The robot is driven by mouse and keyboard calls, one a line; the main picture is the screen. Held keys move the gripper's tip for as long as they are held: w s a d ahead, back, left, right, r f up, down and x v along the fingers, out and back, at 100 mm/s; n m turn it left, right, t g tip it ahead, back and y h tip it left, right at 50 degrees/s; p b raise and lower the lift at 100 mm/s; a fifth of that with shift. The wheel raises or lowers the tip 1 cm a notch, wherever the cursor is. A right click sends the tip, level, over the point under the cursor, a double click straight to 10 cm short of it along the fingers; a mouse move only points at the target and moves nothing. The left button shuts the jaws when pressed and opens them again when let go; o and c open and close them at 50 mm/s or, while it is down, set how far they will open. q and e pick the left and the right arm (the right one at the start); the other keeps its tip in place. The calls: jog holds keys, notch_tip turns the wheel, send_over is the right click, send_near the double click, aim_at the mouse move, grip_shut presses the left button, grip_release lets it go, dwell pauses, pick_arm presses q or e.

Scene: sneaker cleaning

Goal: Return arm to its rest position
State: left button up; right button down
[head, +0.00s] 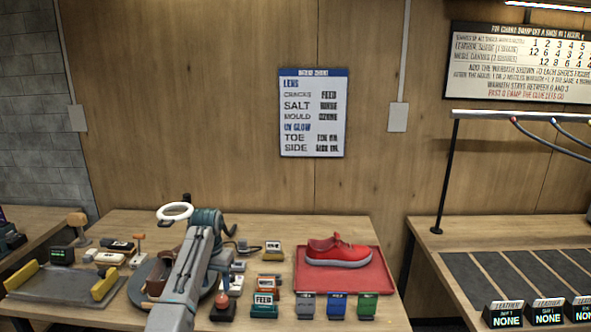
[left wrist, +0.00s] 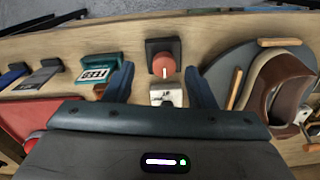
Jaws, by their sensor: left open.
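My left gripper (left wrist: 163,78) is open, with its two fingers apart and nothing seen between their tips. It hangs over the workbench, above the area near a red-topped knob (left wrist: 163,66) and a green FEED block (left wrist: 97,75). In the head view my left arm reaches up from the bottom edge and partly hides its own gripper. A red sneaker (head: 338,250) with a pale sole sits on a red tray (head: 370,285), right of the arm and apart from it. My right gripper is not in view.
A round stand with a brown part (left wrist: 270,85) is close beside the left gripper. A white ring (head: 174,212) rises behind the arm. Grey, blue and green labelled blocks (head: 337,306) line the front. A yellow-ended tray (head: 50,285) lies left. A second bench (head: 440,240) stands right.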

pick_arm(q)
jog(key=s+a+f+n+t, duration=0.1)
jog(key=s+a+f, duration=0.1)
jog(key=s+f, duration=0.8)
jog(key=s+a+f, duration=0.3)
jog(key=s+f, duration=0.5)
jog(key=s, duration=0.4)
jog(key=s+r+t, duration=0.1)
jog(key=s+r, duration=0.2)
jog(key=s, duration=1.1)
jog(key=s+r+t, duration=0.2)
jog(key=s+r, duration=0.2)
jog(key=s, duration=1.1)
notch_tip(320, 180, down, 34)
jog(key=a+g+b, duration=0.2)
jog(key=s+a+f+n+g+b, duration=0.1)
jog(key=s+f, duration=1.7)
jog(key=f, duration=0.2)
jog(key=shift+a+y+b, duration=0.25)
jog(key=shift+y+b, duration=0.05)
jog(key=shift+y, duration=0.1)
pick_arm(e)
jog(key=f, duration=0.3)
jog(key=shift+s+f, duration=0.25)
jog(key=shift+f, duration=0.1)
